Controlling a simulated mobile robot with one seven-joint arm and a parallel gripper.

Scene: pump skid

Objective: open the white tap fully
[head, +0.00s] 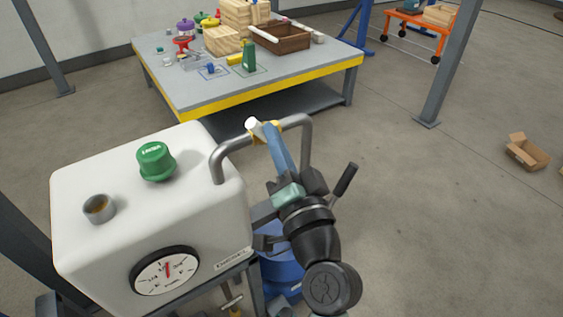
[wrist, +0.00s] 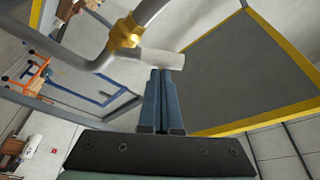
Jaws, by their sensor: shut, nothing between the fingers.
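The white tap handle (wrist: 163,60) sticks out sideways from a brass valve body (wrist: 126,34) on a bent grey pipe (wrist: 85,60), at an angle to the pipe's run. In the head view the white handle (head: 251,124) shows only as a pale tip beside the gripper, and the brass body (head: 262,137) is partly hidden. My gripper (head: 268,128) is shut and empty, its blue fingers held together. In the wrist view the fingertips (wrist: 160,72) are right at the handle's near side; I cannot tell whether they touch it.
The grey pipe (head: 308,150) arches beside a white tank (head: 210,190) with a green cap (head: 156,161) and a round gauge (head: 164,271). A blue drum (head: 280,270) stands below. A yellow-edged table (head: 310,87) with several objects stands behind. Floor to the right is mostly clear.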

